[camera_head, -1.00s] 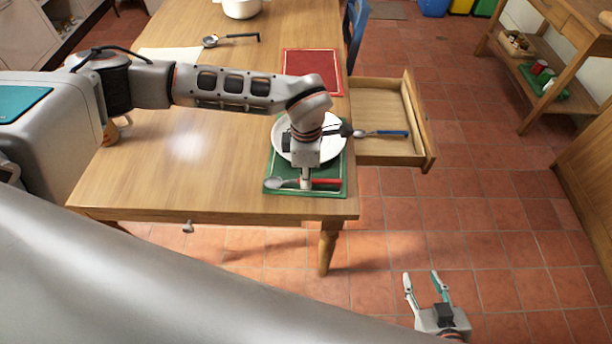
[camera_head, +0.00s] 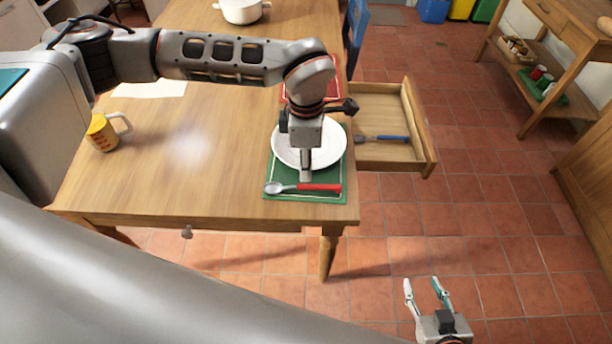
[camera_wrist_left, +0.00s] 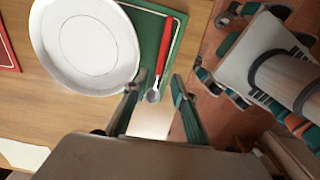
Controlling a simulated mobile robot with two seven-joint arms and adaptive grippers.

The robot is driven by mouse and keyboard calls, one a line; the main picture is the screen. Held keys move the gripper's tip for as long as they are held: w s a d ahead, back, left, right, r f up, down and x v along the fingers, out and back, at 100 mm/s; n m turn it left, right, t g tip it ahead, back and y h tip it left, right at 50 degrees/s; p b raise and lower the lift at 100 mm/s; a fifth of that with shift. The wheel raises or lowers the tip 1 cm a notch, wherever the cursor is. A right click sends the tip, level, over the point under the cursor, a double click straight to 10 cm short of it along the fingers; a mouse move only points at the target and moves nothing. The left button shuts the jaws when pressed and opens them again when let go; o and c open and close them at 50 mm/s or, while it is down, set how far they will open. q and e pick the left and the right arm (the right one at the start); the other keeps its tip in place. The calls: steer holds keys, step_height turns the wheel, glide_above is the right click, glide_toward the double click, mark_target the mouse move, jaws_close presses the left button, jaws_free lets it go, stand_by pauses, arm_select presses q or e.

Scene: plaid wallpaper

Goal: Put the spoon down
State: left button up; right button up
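The spoon (camera_head: 305,187), with a red handle and a grey bowl, lies flat on the green mat (camera_head: 335,197) along its front edge. It also shows in the left wrist view (camera_wrist_left: 166,50), in front of the fingers. A white plate (camera_head: 335,150) is on the mat behind the spoon. My left gripper (camera_head: 305,178) is just behind and above the spoon in the head view. In the left wrist view its two fingers (camera_wrist_left: 155,88) are apart with nothing held between them. My right gripper (camera_head: 422,283) is open and empty, over the floor at the lower right.
An open drawer (camera_head: 428,145) at the table's right side holds a blue-handled utensil (camera_head: 385,139). A red mat (camera_head: 328,92) is partly behind my arm. The table's front middle is clear.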

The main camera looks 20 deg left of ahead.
arm_select(q)
steer(key=shift+r, duration=2.25)
arm_select(e)
steer(key=shift+f, duration=0.3)
steer(key=shift+r, duration=0.1)
arm_select(q)
steer(key=shift+s+f, duration=0.1)
